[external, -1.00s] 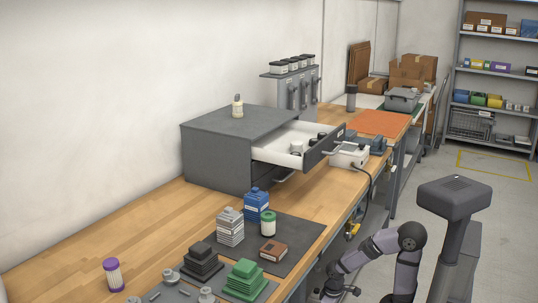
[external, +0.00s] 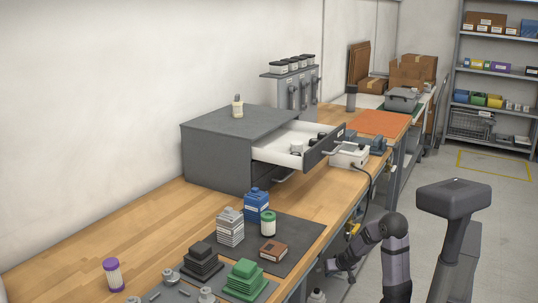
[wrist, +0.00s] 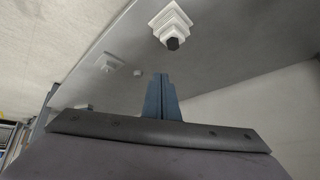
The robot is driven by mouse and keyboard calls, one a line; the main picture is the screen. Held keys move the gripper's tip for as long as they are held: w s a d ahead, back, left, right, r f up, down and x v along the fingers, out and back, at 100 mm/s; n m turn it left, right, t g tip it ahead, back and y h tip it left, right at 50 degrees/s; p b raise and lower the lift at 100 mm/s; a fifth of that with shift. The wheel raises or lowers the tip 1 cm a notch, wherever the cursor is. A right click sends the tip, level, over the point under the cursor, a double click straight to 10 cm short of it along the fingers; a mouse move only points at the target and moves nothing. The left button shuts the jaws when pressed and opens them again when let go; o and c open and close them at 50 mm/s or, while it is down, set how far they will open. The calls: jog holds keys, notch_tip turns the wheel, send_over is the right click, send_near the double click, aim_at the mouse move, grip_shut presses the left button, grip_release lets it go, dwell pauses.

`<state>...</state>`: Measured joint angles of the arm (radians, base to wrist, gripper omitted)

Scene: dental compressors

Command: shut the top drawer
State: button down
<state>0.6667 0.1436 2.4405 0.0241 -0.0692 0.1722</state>
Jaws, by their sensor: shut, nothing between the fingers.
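The grey drawer cabinet (external: 217,155) stands on the wooden bench against the wall. Its top drawer (external: 275,152) is pulled well out toward the right, with its dark front (external: 325,148) and handle facing the aisle. Some small black and white items lie inside. A lower handle shows below it, partly hidden. My gripper (external: 333,267) is low beside the bench's front edge, well apart from the drawer. In the wrist view, my gripper's two blue-grey fingers (wrist: 166,98) are together with nothing between them.
A white box (external: 350,156) with a cable stands just beyond the drawer front. A dark mat (external: 290,240) nearer the camera carries a blue container (external: 256,205), stacked blocks and a brown box (external: 273,250). A small bottle (external: 237,107) stands on the cabinet.

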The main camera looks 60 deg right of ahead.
jog(key=s+d+r+m+h, duration=0.1)
jog(key=s+d+h, duration=0.1)
jog(key=d, duration=0.4)
jog(key=s+d+r+m+h, duration=0.1)
jog(key=s+d+r+m, duration=0.1)
jog(key=d, duration=0.5)
jog(key=s+d+r+n+g+p, duration=0.35)
jog(key=s+r+n+p, duration=0.2)
jog(key=r+p, duration=0.4)
jog(key=s+d+r+n+g+p, duration=0.2)
jog(key=s+d+r+n+p, duration=0.35)
jog(key=r, duration=0.75)
jog(key=s+d+r+n+g+p, duration=0.2)
jog(key=s+d+r+n+p, duration=0.3)
jog(key=r+p, duration=0.6)
jog(key=w+a+r+n+t+y+p, duration=0.1)
jog(key=w+a+r+n+y+p, duration=0.1)
jog(key=a+r+n+p, duration=0.9)
jog(key=w+a+r+n+t+y+p, duration=0.2)
jog(key=a+r+n+p, duration=0.9)
jog(key=p, duration=0.7)
jog(key=w+a+r+n+t+y+p, duration=0.1)
jog(key=w+a+r+n+y+p, duration=0.2)
jog(key=a+r+n+p, duration=0.7)
jog(key=w+a+r+p, duration=0.1)
jog(key=a+r+p, duration=0.4)
jog(key=a+r, duration=0.1)
jog(key=shift+w+a+r+n, duration=0.2)
jog(key=shift+r+n, duration=0.2)
jog(key=shift+r, duration=0.4)
